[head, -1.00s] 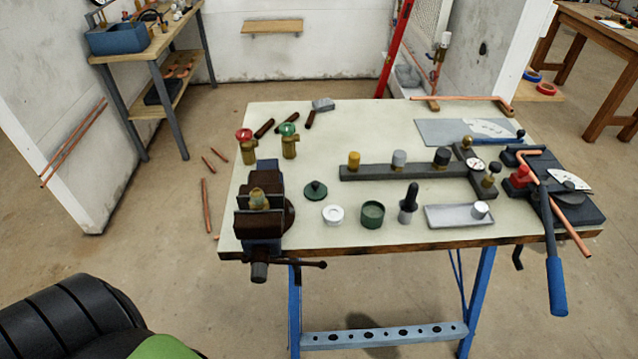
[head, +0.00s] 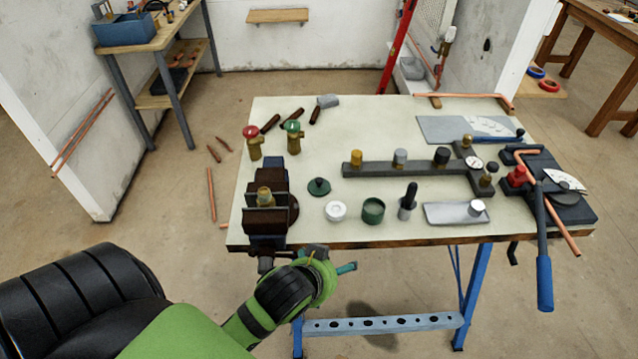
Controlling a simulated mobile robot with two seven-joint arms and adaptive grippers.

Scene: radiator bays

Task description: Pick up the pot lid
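The pot lid (head: 319,187), a small dark green disc with a knob, lies on the bench top just right of the vise. The small green open pot (head: 373,210) stands to the right of it, with a white ring-shaped piece (head: 336,211) between and nearer the front edge. My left gripper (head: 340,268) is at the front of the bench, below the vise and nearer me than the lid, apart from it. Its fingers are mostly hidden by my own wrist, so its opening is unclear. My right gripper is not in view.
The vise (head: 266,213) stands close left of the lid. A dark bar with knobs (head: 410,171) lies behind right. A black-topped tool (head: 408,202) and a grey tray (head: 456,213) stand right of the pot. The bench top (head: 350,135) is clear behind the lid.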

